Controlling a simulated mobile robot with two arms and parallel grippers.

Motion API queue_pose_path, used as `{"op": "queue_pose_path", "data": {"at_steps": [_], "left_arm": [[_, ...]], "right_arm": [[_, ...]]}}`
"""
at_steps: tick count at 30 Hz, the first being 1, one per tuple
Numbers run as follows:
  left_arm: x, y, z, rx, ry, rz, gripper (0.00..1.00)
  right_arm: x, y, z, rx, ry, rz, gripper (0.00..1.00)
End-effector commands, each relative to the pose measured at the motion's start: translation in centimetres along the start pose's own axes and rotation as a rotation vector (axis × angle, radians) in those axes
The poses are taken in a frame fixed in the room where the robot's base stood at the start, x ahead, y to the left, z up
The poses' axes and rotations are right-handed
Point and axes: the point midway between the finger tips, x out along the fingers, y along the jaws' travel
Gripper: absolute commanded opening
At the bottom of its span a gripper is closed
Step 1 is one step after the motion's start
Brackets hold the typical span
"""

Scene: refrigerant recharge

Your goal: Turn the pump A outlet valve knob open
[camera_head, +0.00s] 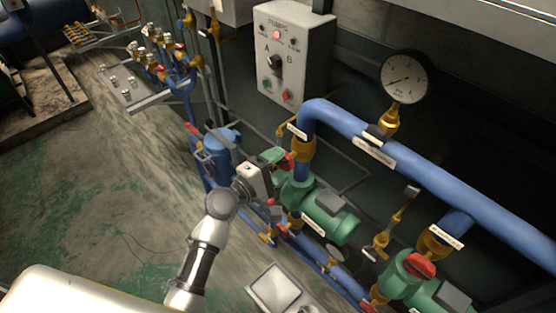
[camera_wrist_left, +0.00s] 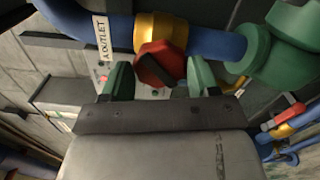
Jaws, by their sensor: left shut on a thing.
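The red pump A outlet valve knob (camera_wrist_left: 160,63) is in the middle of the left wrist view, in front of the brass valve body (camera_wrist_left: 161,32) on the blue pipe. A label reading "A OUTLET" (camera_wrist_left: 101,38) is beside it. In the head view the knob (camera_head: 287,161) shows at the gripper's tip, below the brass fitting (camera_head: 303,150). My left gripper (camera_head: 277,158) is shut on the knob, with one green fingertip on each side of it in the wrist view (camera_wrist_left: 160,77). The fingers partly hide the knob in the head view. My right gripper is not in view.
Green pump A (camera_head: 322,211) lies just right of the gripper. A second green pump with a red knob (camera_head: 420,265) is at lower right. The control box (camera_head: 290,52) and pressure gauge (camera_head: 405,76) are above. A blue canister (camera_head: 219,146) stands left. Open floor lies further left.

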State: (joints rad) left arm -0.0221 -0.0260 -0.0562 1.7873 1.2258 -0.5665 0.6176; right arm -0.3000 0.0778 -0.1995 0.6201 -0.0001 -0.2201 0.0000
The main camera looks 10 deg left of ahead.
Motion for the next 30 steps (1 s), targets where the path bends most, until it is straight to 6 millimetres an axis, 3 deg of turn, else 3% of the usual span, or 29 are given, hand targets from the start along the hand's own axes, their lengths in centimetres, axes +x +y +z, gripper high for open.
{"op": "queue_pose_path", "data": {"at_steps": [11,24,30], "left_arm": [[-0.1,-0.1,-0.1,-0.028,0.003,-0.002,0.32],[-0.1,-0.1,-0.1,-0.389,0.005,-0.002,0.32],[-0.1,-0.2,-0.1,-0.413,0.004,-0.002,0.32]], "right_arm": [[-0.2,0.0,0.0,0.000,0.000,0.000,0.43],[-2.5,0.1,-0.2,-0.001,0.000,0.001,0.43],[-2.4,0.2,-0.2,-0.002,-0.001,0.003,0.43]]}}
